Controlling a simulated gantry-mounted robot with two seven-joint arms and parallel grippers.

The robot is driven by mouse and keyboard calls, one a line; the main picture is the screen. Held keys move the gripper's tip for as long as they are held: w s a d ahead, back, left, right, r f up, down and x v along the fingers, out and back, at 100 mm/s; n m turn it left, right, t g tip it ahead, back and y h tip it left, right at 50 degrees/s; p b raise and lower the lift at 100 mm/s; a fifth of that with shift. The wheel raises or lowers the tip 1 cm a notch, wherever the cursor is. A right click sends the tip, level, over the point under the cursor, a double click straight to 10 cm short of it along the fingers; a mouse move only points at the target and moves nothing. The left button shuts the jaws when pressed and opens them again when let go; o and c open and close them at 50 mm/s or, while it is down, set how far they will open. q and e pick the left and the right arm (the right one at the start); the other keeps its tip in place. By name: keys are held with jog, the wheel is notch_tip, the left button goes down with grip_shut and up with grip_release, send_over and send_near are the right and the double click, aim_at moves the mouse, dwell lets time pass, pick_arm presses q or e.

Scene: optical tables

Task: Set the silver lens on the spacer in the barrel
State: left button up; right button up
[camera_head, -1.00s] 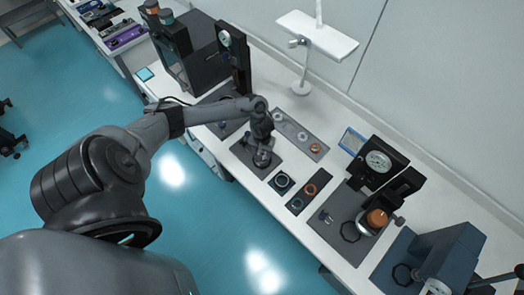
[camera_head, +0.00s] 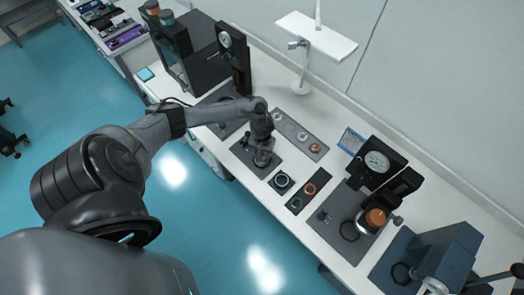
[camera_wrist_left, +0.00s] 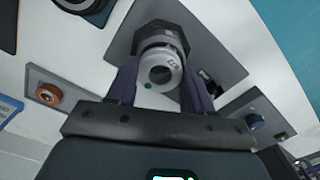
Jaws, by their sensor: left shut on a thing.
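My left gripper (camera_head: 262,149) is over a dark square plate (camera_head: 284,163) on the white bench. In the left wrist view its two fingers (camera_wrist_left: 158,88) are shut on a pale silver ring-shaped piece (camera_wrist_left: 161,70), which looks like the silver lens, with a round opening and small dark lettering. The dark barrel (camera_wrist_left: 158,32) shows just past the lens, standing on its plate. I cannot tell whether the lens touches the barrel or is just above it. The spacer inside is hidden. My right gripper is not in view.
A grey tray (camera_head: 322,153) behind the gripper carries small parts, including a copper-coloured one (camera_head: 314,148). A dial gauge stand (camera_head: 377,162) is farther right.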

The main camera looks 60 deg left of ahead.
pick_arm(q)
jog(key=shift+f, duration=0.25)
dwell(0.8)
jog(key=shift+p, duration=0.65)
dwell(0.4)
jog(key=o, duration=1.1)
